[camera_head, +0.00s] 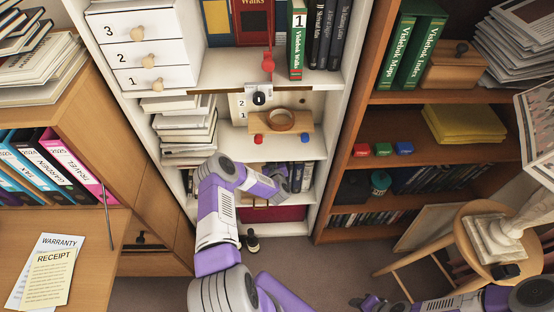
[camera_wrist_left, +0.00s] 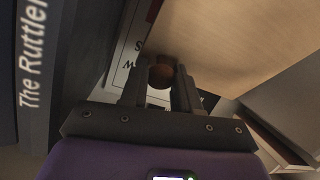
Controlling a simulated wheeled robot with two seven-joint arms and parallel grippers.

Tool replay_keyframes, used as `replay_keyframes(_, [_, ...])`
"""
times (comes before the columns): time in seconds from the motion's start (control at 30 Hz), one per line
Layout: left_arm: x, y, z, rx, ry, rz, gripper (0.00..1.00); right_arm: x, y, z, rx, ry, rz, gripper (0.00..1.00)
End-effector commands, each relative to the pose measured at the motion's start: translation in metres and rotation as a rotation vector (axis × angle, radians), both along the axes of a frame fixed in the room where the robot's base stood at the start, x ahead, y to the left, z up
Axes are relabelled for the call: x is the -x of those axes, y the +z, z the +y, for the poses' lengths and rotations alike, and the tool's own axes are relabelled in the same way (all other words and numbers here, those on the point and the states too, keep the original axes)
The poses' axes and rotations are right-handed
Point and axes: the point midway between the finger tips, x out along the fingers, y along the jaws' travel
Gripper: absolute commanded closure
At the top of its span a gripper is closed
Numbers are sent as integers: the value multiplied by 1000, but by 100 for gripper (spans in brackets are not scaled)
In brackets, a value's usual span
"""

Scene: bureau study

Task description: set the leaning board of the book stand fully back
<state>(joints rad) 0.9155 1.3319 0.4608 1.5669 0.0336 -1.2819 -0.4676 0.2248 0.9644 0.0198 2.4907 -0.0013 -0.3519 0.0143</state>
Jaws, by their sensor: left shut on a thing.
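My left arm reaches into a lower shelf of the white bookcase, with the left gripper (camera_head: 283,182) in front of the dark books there. In the left wrist view the left gripper (camera_wrist_left: 160,88) is shut on a round brown knob (camera_wrist_left: 161,72). A pale wooden board (camera_wrist_left: 235,45), seemingly the leaning board, slants beside and beyond the knob. The join between knob and board is hidden by the fingers. In the head view my arm hides most of the stand. My right gripper (camera_head: 369,303) is low at the bottom edge, away from the shelves; its fingers are unclear.
A dark book (camera_wrist_left: 33,70) with white lettering stands close left of the left gripper. A pale printed cover (camera_wrist_left: 128,45) is behind the knob. Dark books (camera_head: 302,176) fill the shelf's right side. A stool (camera_head: 468,215) stands at the right.

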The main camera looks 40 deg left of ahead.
Motion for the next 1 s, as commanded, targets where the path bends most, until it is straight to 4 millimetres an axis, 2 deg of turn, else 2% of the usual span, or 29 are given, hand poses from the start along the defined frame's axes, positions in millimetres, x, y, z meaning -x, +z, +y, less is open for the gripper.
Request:
replay_keyframes(0.07, [-2, 5, 5, -12, 6, -11, 100, 0, 0, 0, 0, 0, 0, 57])
replay_keyframes(0.1, [-3, 6, 5, -13, 6, -12, 63, 0, 0, 0, 0, 0, 0, 57])
replay_keyframes(0.23, [-3, 5, 3, -12, 4, -10, 45, 0, 0, 0, 0, 0, 0, 57])
replay_keyframes(0.73, [1, 4, -2, -6, 1, -5, 45, 0, 2, 0, 0, 0, 0, 57])
replay_keyframes(1.0, [28, 18, -30, -6, -2, -4, 45, 0, 20, 0, 0, 0, 0, 57])
